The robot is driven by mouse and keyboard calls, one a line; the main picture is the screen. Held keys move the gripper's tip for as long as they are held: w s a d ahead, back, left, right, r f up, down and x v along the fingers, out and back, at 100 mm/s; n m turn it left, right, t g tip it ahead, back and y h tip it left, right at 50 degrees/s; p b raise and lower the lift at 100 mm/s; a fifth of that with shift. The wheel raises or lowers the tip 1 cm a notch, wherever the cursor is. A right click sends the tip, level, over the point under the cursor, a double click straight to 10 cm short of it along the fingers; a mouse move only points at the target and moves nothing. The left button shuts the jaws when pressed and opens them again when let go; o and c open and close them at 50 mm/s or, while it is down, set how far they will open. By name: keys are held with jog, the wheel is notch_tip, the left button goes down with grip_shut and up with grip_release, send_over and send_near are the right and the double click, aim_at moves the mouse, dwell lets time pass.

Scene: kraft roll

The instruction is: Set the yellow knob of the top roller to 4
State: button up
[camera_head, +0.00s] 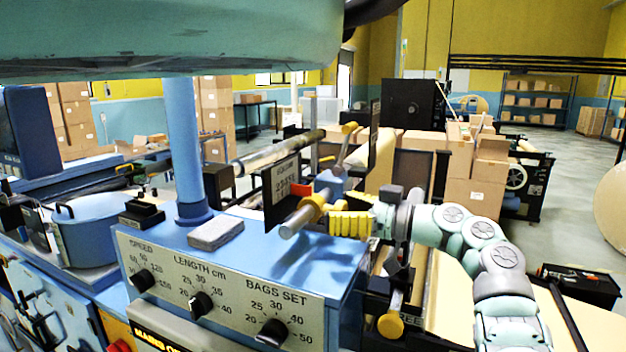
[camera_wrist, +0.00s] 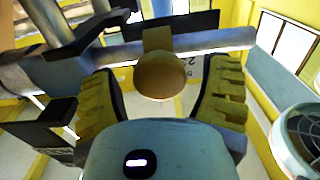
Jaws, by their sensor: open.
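The yellow knob (camera_wrist: 166,76) is in the middle of the wrist view, its round end facing the camera and its stem on a grey bar. In the head view a yellow knob (camera_head: 312,206) sits by the bar's near end, beside a dark number plate (camera_head: 281,188). My gripper (camera_wrist: 161,90) is open, one yellow ridged finger on each side of the knob, with gaps visible. In the head view my gripper (camera_head: 343,221) reaches from the right close to the knob. The setting cannot be read; the plate's digits are mostly hidden or blurred.
A blue control box (camera_head: 250,262) with black dials stands below, a grey block (camera_head: 216,232) on top. A blue post (camera_head: 183,150) rises at left. Another yellow knob (camera_head: 391,324) hangs lower down, and one (camera_head: 349,128) stands farther back. Cardboard boxes (camera_head: 480,170) are behind.

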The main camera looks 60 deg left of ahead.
jog(key=shift+c, duration=0.3)
jog(key=c, duration=1.3)
jog(key=shift+o, duration=0.2)
jog(key=shift+s+f+b, duration=0.15)
jog(key=shift+f+b, duration=0.15)
jog(key=shift+b, duration=0.5)
jog(key=b, duration=0.2)
jog(key=shift+s+d+f+b, duration=0.1)
jog(key=shift+s+d+b, duration=0.1)
jog(key=shift+s+b, duration=0.15)
jog(key=shift+s+d+b, duration=0.15)
jog(key=shift+b, duration=0.65)
jog(key=shift+r, duration=0.3)
jog(key=shift+s, duration=0.1)
jog(key=o, duration=1.3)
jog(key=shift+r, duration=0.1)
